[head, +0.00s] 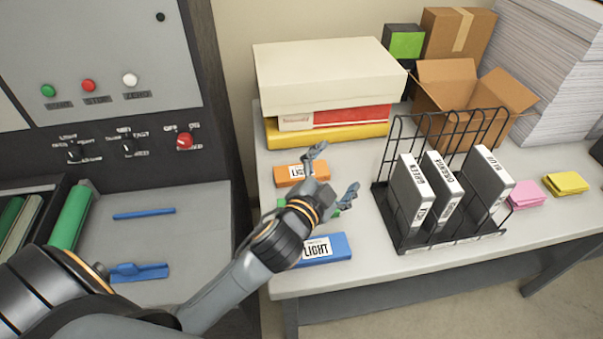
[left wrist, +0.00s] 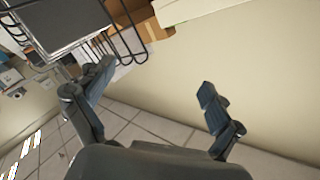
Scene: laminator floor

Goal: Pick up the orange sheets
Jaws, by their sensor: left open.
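A flat orange pack (head: 289,180) with a white label lies on the table, left of my left gripper (head: 334,171). I take it to be the orange sheets. Part of its label is hidden behind a finger. The left gripper is open and empty, its fingers spread above the table beside the orange pack. In the left wrist view the open gripper (left wrist: 155,85) has nothing between its fingers, and the orange pack does not show. My right gripper is not in view.
A blue pack (head: 328,246) lies nearer the front, and a green one is mostly hidden under my gripper. A black wire rack (head: 440,243) with binders stands to the right. Boxes (head: 325,68) fill the back. Pink (head: 527,194) and yellow (head: 566,183) stacks lie far right.

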